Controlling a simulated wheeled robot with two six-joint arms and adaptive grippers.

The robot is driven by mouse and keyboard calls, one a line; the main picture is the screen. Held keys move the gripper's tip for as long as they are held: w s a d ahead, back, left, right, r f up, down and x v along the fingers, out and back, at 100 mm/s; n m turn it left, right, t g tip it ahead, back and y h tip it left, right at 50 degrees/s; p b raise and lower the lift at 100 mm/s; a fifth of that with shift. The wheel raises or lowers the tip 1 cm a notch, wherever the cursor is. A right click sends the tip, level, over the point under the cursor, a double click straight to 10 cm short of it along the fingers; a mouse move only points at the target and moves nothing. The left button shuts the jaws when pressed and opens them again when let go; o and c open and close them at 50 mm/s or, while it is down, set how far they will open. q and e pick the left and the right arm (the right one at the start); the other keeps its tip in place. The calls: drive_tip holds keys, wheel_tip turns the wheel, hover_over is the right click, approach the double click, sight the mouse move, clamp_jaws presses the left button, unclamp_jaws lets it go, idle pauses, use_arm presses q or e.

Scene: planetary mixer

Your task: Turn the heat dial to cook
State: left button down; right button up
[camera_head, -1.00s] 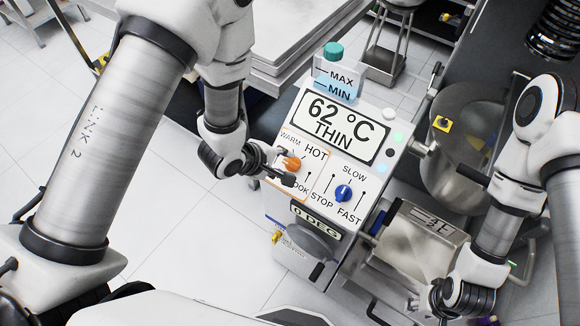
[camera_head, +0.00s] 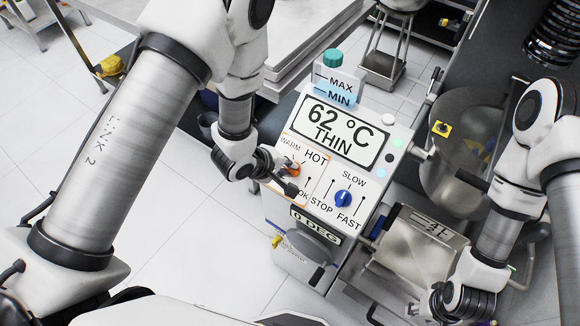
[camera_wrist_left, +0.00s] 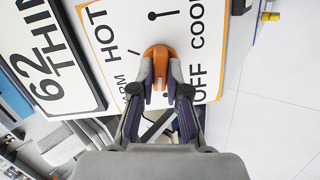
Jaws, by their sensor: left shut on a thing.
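The orange heat dial (camera_head: 294,170) is on the sloped white control panel, among the labels WARM, HOT and COOK. In the left wrist view the dial (camera_wrist_left: 158,56) stands between my fingers, with HOT and COOK beyond it and WARM and OFF to its sides. My left gripper (camera_head: 288,178) is shut on the dial; its two fingertips (camera_wrist_left: 161,88) lie along the knob's sides. I cannot tell exactly which mark the dial points to. My right gripper (camera_head: 432,302) is low at the right, away from the dial, and its fingers are unclear.
The panel display (camera_head: 335,130) reads 62 °C THIN. A blue speed dial (camera_head: 343,198) sits right of the orange one, by SLOW, STOP and FAST. A MAX/MIN tank (camera_head: 337,82) stands above. A steel bowl (camera_head: 455,130) is at the right.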

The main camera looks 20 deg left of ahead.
use_arm(q)
drive_tip(key=shift+m, duration=1.2)
drive_tip(key=shift+d+r+m+g, duration=0.1)
drive_tip(key=shift+m+g, duration=0.2)
drive_tip(key=shift+m, duration=0.7)
drive_tip(key=shift+m+y, duration=0.4)
drive_tip(key=shift+m, duration=0.8)
drive_tip(key=m, duration=0.3)
drive_tip(key=shift+d+f+b, duration=0.1)
drive_tip(key=shift+f+b, duration=0.1)
drive_tip(key=shift+b, duration=0.2)
drive_tip(key=shift+r+m+y, duration=0.15)
drive_tip(key=shift+m+y, duration=0.15)
drive_tip(key=shift+m, duration=0.4)
